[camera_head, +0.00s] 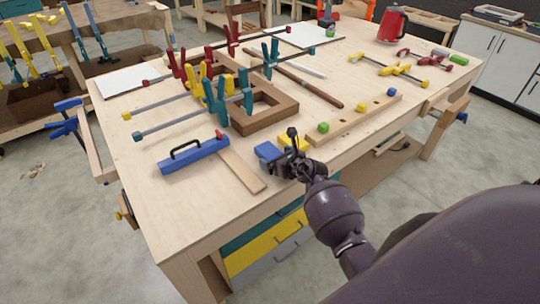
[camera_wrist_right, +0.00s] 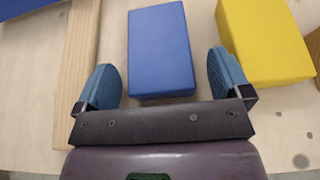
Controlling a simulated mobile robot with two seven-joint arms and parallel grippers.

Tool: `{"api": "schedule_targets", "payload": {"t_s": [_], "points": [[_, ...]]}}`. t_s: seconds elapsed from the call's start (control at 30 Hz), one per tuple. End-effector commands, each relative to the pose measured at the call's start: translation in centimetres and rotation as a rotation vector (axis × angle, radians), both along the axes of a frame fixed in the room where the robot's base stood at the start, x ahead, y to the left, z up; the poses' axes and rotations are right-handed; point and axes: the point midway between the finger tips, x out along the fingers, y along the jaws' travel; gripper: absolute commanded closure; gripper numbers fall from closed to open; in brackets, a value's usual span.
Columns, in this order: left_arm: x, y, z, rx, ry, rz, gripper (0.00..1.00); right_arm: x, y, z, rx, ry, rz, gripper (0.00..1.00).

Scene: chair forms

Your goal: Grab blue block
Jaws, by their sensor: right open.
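The blue block (camera_head: 268,151) lies on the workbench top near its front edge. In the right wrist view the blue block (camera_wrist_right: 161,50) lies ahead, between the lines of my two fingers. My right gripper (camera_head: 284,158) is just beside the block on its near right side. In the wrist view my right gripper (camera_wrist_right: 163,85) is open and empty, with one blue finger on each side of the block's near end. A yellow block (camera_head: 294,142) lies right of the blue one, and it also shows in the wrist view (camera_wrist_right: 265,40). My left gripper is not in view.
The workbench (camera_head: 130,110) holds a blue levelling tool (camera_head: 193,155) and a flat wood strip (camera_head: 241,171) left of the block. A wooden rail with pegs (camera_head: 355,118) is to the right. A wooden frame with clamps (camera_head: 262,118) stands behind.

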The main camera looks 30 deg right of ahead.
Motion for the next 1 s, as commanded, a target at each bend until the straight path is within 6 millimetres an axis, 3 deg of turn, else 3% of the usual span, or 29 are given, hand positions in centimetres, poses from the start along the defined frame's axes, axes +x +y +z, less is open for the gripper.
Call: {"api": "schedule_targets", "payload": {"t_s": [0.3,0.7,1.0], "points": [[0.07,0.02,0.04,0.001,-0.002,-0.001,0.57,0.41,0.01,-0.15,-0.001,0.0,0.0,0.04],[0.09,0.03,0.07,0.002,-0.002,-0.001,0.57,0.42,0.02,-0.09,-0.001,-0.001,0.0,0.62],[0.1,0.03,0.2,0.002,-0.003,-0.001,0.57,0.43,0.03,0.36,-0.001,-0.002,0.0,0.62]]}}
